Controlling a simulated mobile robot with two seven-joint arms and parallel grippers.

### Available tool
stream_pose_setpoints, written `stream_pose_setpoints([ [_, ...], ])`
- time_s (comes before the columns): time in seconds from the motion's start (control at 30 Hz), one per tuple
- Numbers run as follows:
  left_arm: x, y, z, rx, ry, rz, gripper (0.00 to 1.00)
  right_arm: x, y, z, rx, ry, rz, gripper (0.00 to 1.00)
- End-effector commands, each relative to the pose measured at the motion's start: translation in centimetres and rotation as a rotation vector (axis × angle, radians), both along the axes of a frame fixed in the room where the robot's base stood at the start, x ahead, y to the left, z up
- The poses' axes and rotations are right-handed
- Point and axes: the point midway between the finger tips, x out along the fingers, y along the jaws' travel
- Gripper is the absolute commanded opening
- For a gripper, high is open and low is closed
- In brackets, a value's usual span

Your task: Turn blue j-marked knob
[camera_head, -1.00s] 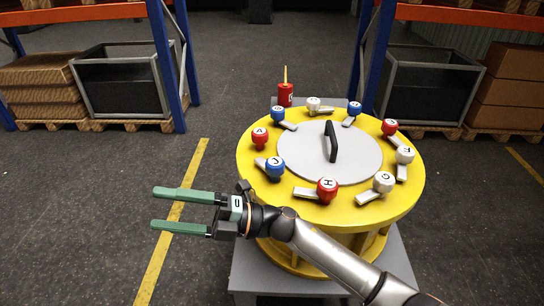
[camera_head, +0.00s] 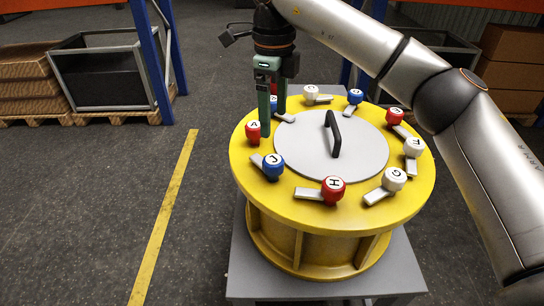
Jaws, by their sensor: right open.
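The blue J-marked knob (camera_head: 272,167) sits on the front left of the round yellow drum top (camera_head: 330,219). A short grey lever lies at its left, and nothing touches the knob. My right gripper (camera_head: 273,123) points down over the back left of the drum, with its two green fingers apart. It is beyond the J knob, near the red V knob (camera_head: 253,132). Another blue knob (camera_head: 273,103) shows partly between the fingers; I cannot tell whether they touch it. My left gripper is not in view.
Several other knobs ring the drum, including a red H knob (camera_head: 332,189) and a white G knob (camera_head: 394,179). A grey disc (camera_head: 300,158) with a black handle (camera_head: 333,134) fills the centre.

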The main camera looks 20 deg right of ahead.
Motion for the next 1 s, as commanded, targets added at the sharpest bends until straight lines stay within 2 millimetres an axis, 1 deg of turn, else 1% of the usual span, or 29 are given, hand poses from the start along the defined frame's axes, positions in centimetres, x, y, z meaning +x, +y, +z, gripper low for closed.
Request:
stream_pose_setpoints([
  [0.17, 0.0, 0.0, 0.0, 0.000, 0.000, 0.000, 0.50, -0.1, -0.1, -2.7, -0.001, 0.005, -0.001, 0.89],
  [0.4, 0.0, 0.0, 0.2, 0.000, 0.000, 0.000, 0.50, -0.1, 0.0, -7.7, 0.002, 0.005, 0.001, 0.89],
  [0.5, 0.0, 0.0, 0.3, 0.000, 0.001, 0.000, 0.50, -0.1, 0.1, -9.4, 0.002, 0.005, 0.001, 0.89],
  [0.6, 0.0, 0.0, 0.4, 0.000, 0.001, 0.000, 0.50, -0.1, 0.1, -10.7, 0.002, 0.002, 0.001, 0.89],
  [0.7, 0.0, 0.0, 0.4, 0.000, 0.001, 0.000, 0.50, -0.1, 0.1, -11.6, 0.002, 0.003, 0.001, 0.89],
  [0.8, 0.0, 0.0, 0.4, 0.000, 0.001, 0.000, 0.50, -0.1, 0.1, -12.0, 0.003, 0.001, 0.001, 0.89],
  [1.0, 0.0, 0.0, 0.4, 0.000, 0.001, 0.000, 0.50, 0.0, 0.1, -12.1, 0.004, 0.000, 0.001, 0.89],
])
